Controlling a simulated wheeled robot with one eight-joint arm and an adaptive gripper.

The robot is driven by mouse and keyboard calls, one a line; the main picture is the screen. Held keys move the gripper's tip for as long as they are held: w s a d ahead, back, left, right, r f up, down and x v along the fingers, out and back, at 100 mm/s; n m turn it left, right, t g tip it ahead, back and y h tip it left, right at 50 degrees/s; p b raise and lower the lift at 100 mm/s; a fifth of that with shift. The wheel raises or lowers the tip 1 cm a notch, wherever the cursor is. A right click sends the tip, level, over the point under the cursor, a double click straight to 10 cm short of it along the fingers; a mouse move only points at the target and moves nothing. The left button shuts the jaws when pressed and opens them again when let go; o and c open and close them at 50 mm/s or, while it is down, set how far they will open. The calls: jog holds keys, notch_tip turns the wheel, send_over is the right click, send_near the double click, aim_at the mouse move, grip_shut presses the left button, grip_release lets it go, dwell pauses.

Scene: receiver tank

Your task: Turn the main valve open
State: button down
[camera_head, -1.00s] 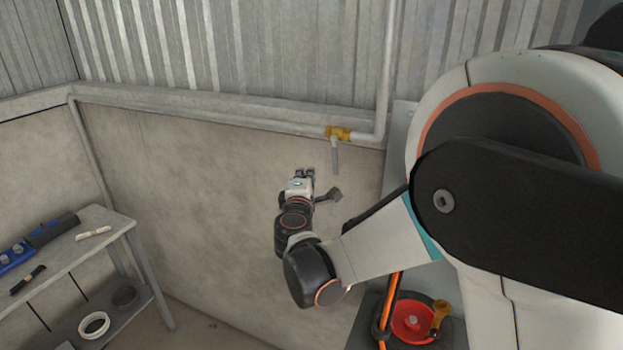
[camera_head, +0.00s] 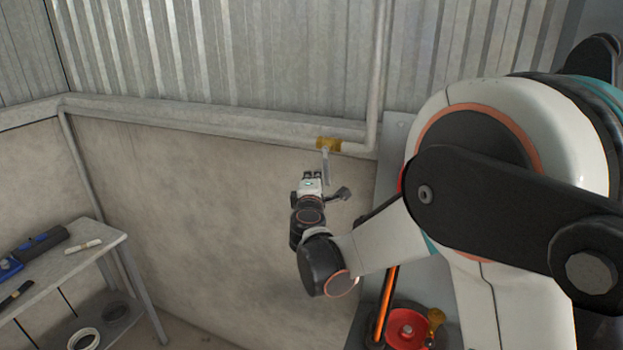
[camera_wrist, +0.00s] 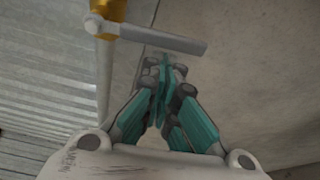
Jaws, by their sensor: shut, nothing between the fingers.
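The main valve is a brass body (camera_head: 328,143) on the pipe along the wall, with a grey lever handle (camera_head: 326,166) hanging down from it. In the wrist view the brass body (camera_wrist: 108,8) is at the top, and the lever (camera_wrist: 160,38) extends to the right from it. My gripper (camera_head: 312,174) is just below and left of the lever in the head view. In the wrist view my gripper (camera_wrist: 165,66) has its teal fingers together with nothing between them. The fingertips are close to the lever; whether they touch it I cannot tell.
A grey pipe (camera_head: 220,124) runs along the wall and rises at the right (camera_head: 378,80). A workbench (camera_head: 75,262) with tools stands at the left. A red round part (camera_head: 407,328) sits low at the right. The wall left of my gripper is clear.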

jog(key=d+b, duration=0.1)
jog(key=s+d+b, duration=0.1)
jog(key=d, duration=0.1)
jog(key=shift+f, duration=0.2)
dwell(0.3)
jog(key=b, duration=0.2)
send_near(325, 177)
jog(key=a, duration=0.1)
jog(key=s+a, duration=0.1)
jog(key=a, duration=0.2)
jog(key=shift+s+f, duration=0.15)
jog(key=shift+f, duration=0.1)
